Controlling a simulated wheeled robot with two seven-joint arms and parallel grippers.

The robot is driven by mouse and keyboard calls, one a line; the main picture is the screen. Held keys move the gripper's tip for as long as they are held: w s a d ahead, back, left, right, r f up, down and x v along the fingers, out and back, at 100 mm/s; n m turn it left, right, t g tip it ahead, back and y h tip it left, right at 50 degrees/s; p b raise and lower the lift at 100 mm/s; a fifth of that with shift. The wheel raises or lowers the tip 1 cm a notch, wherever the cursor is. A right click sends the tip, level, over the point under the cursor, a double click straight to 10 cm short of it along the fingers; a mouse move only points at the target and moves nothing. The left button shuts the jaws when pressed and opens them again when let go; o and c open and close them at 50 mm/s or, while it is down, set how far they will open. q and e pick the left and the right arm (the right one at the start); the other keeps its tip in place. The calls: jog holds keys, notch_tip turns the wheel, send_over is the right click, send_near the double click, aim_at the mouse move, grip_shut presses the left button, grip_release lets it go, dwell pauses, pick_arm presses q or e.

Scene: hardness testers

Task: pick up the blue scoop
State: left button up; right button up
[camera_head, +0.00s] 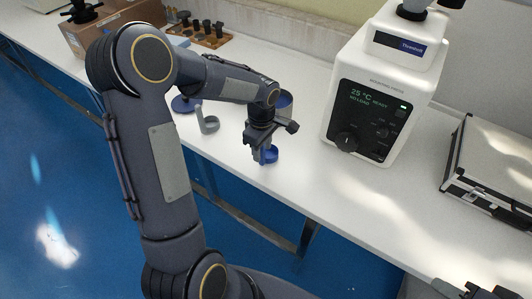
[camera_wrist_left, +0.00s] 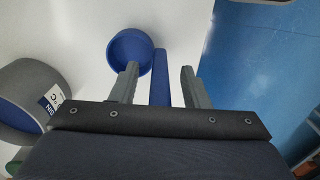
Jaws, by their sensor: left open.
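The blue scoop (camera_head: 271,155) is on the white bench near its front edge, partly hidden by my left gripper in the head view. In the left wrist view its round bowl (camera_wrist_left: 130,48) is at upper centre and its straight handle (camera_wrist_left: 160,78) lies between my fingers. My left gripper (camera_wrist_left: 160,75) is open, one finger on each side of the handle, with a gap to the right finger. The left finger overlaps the bowl's edge in the picture; I cannot tell whether it touches. In the head view this gripper (camera_head: 262,150) points down at the scoop.
A grey labelled container (camera_wrist_left: 30,95) stands left of the scoop in the wrist view. A grey scoop-like item (camera_head: 207,121) is to the left on the bench. A white tester (camera_head: 385,85) and a silver case (camera_head: 490,165) are right. Dark parts show at the bottom right corner.

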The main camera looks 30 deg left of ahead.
pick_arm(q)
jog(key=c, duration=0.9)
grip_shut()
jog(key=shift+r, duration=0.15)
